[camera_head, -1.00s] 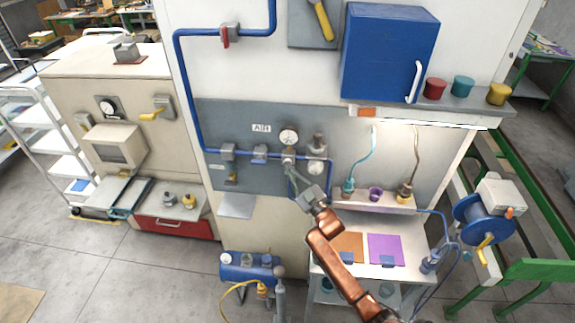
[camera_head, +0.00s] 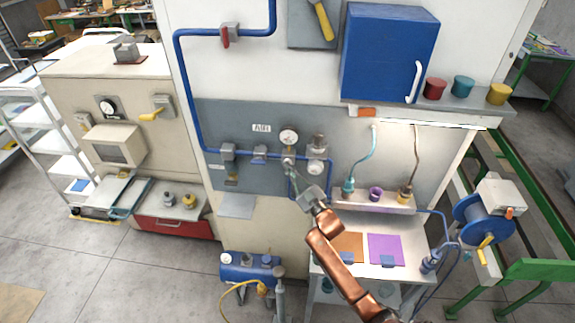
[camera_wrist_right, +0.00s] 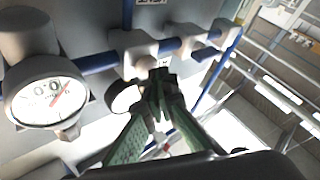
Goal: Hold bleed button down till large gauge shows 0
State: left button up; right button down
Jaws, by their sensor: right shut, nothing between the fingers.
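The round white gauge (camera_head: 288,136) stands above a grey block (camera_head: 288,160) on the blue air pipe. Its reading is too small to tell here. My right gripper (camera_head: 291,173) reaches up from below, fingers shut and empty, tips at the underside of that block. In the right wrist view the fingertips (camera_wrist_right: 160,80) are close together in front of a pale fitting (camera_wrist_right: 143,58). Contact with a button cannot be told; the button is hidden. A dial with a red needle (camera_wrist_right: 47,101) shows at left, and another dial (camera_wrist_right: 125,97) is partly covered by the fingers. My left gripper is out of view.
A regulator (camera_head: 317,146) sits just right of the block, and valves (camera_head: 228,152) line the pipe to the left. A teal hose (camera_head: 361,160) hangs at right above a small shelf. A blue tank (camera_head: 250,268) stands below.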

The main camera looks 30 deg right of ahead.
jog(key=shift+s, duration=0.1)
jog(key=shift+s+a+p, duration=0.5)
jog(key=shift+s, duration=0.2)
jog(key=s+a+p, duration=0.1)
jog(key=s, duration=0.1)
jog(key=s+a+p, duration=0.1)
jog(key=s+a, duration=0.1)
jog(key=shift+s, duration=0.1)
jog(key=shift+d, duration=0.1)
dwell(0.5)
